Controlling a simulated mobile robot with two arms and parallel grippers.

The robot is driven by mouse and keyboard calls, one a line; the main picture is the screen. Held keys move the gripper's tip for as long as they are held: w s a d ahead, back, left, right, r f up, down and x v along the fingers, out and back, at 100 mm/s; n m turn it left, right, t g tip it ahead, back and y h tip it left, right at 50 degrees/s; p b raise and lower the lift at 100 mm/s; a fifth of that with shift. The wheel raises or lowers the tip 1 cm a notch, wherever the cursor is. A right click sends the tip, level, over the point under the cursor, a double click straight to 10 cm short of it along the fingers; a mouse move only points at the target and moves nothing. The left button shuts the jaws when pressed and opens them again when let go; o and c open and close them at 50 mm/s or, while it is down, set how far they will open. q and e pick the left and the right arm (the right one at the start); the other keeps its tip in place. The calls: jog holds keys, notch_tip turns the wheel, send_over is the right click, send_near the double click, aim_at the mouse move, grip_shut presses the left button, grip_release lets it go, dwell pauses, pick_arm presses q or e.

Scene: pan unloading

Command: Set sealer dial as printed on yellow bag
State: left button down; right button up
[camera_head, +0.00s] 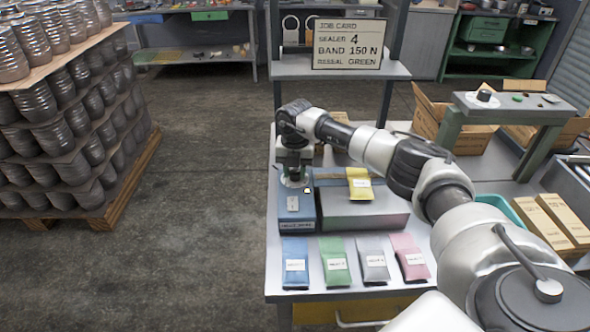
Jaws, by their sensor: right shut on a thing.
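The sealer (365,215) is a grey and blue box on the workbench. The yellow bag (360,190) lies across its top with a white label; the print is too small to read. My right gripper (294,175) points down over the blue left part of the sealer. It is shut on the sealer dial (292,184), of which only a pale rim shows beneath the fingers. The knob and the dial's setting are hidden by the gripper. My left gripper is not in view.
Blue (295,252), green (334,250), grey (371,247) and pink (406,244) bags lie along the front of the bench (280,285). Cartons (565,218) and a small stand (513,108) are at right.

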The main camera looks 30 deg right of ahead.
aim_at(295, 171)
jog(key=shift+w+r, duration=0.1)
jog(key=shift+r, duration=0.05)
jog(key=o, duration=0.9)
notch_tip(295, 171, up, 11)
jog(key=shift+f+b, duration=0.2)
jog(key=shift+b, duration=1)
